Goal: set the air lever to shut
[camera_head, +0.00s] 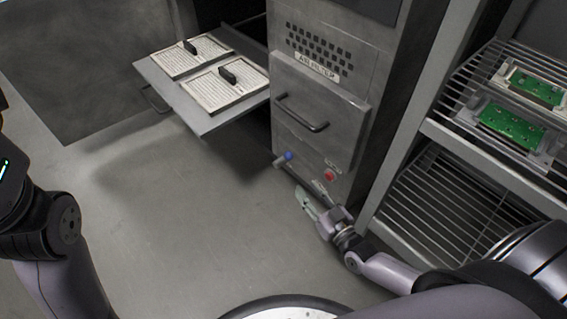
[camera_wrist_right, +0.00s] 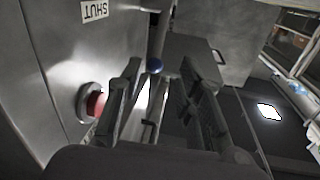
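A drawer handle (camera_head: 302,113) is above. A pulled-out tray (camera_head: 205,124) holds two filters. A wire rack (camera_head: 430,200) stands right. Floor at left is clear.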

